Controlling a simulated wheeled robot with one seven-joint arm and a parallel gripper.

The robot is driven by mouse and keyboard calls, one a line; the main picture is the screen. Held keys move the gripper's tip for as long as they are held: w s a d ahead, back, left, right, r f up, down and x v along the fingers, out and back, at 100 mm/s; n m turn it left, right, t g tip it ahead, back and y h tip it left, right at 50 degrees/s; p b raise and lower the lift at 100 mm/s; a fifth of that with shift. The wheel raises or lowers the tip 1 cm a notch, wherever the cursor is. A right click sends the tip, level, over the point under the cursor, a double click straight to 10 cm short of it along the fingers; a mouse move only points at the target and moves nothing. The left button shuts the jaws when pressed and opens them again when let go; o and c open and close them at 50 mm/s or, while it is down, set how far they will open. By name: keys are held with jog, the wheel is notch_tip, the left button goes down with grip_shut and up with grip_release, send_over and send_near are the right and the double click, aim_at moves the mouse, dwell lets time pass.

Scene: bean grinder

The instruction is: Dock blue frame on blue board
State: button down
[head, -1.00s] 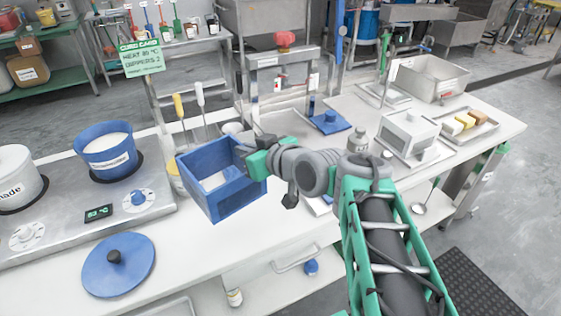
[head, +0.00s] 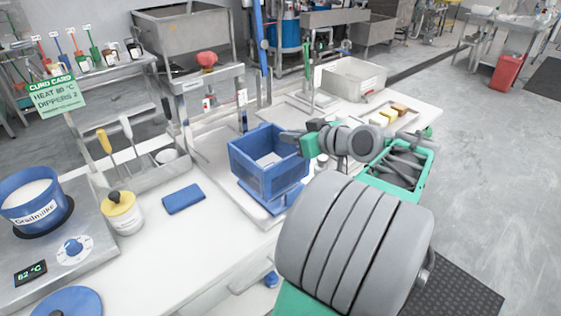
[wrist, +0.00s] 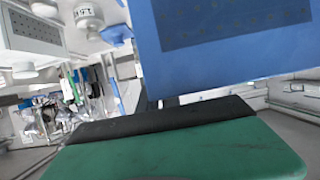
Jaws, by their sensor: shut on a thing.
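The blue frame (head: 264,180), an open box with perforated walls, is in the head view above the middle of the bench. My gripper (head: 293,138) is shut on its right-hand upper wall. In the wrist view the blue frame (wrist: 225,40) fills the upper right, above a green and black finger. A blue piece (head: 293,197) shows under the frame's lower right edge, over a pale tray (head: 262,214). It may be the blue board, mostly hidden by the frame. I cannot tell whether the frame touches it.
The front bench strip is clear.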

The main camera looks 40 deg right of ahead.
jog(key=w+d+f, duration=0.6)
jog(key=w+f, duration=0.2)
jog(key=f, duration=0.3)
jog(key=shift+f+p, duration=0.15)
jog(key=shift+p, duration=0.2)
jog(key=shift+w+f, duration=0.1)
jog(key=shift+d+f+b, duration=0.1)
jog(key=shift+f+b, duration=0.05)
jog(key=shift+b, duration=0.15)
jog(key=c, duration=1.6)
grip_release()
jog(key=shift+o, duration=0.2)
